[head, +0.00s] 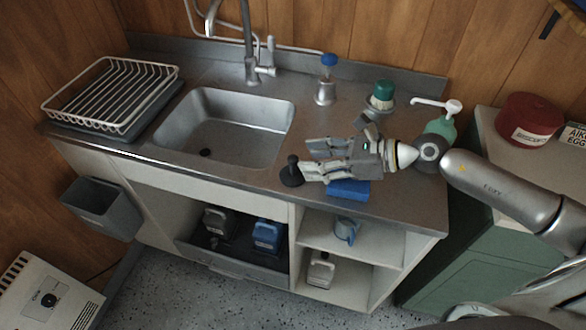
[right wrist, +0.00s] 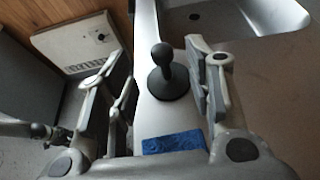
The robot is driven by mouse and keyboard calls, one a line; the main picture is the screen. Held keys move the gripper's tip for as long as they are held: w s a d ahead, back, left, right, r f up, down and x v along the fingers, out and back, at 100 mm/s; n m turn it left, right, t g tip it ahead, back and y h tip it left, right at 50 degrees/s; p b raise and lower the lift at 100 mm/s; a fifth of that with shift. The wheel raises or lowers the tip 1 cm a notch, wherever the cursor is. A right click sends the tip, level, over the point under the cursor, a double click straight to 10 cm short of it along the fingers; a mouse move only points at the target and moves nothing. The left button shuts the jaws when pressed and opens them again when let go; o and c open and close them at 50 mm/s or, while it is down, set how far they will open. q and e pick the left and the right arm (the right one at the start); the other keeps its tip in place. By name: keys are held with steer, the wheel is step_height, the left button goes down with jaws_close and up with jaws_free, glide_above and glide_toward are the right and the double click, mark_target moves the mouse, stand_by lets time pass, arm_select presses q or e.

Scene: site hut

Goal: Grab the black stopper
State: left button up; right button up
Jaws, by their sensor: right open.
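The black stopper (head: 291,172) stands upright on the metal counter near its front edge, just right of the sink. It has a round knob on a wide base. My right gripper (head: 304,160) is open, low over the counter, with its fingers pointing left toward the stopper. In the right wrist view the stopper (right wrist: 168,74) stands ahead between the two open fingers (right wrist: 160,75), nearer the right finger. I see no finger closed on it. My left gripper is not in view.
A blue sponge (head: 348,190) lies beside my right gripper. The sink (head: 216,152) is left of the stopper, with a dish rack (head: 112,92) beyond it. A blue-topped brush (head: 326,80), a green-topped container (head: 381,96) and a soap bottle (head: 442,122) stand behind and right.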

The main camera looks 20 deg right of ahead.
mark_target(293, 157)
steer(key=shift+w+a, duration=0.15)
steer(key=shift+a, duration=0.2)
steer(key=shift+w+a+f+p, duration=0.15)
steer(key=shift+w+a+p, duration=0.3)
steer(key=shift+p, duration=0.1)
steer(key=p+x, duration=0.1)
steer(key=x, duration=0.2)
steer(key=shift+w+a+f, duration=0.25)
steer(key=shift+f, duration=0.05)
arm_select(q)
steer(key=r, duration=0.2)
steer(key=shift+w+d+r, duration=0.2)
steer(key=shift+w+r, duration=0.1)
arm_select(e)
steer(key=shift+c, duration=0.5)
jaws_close()
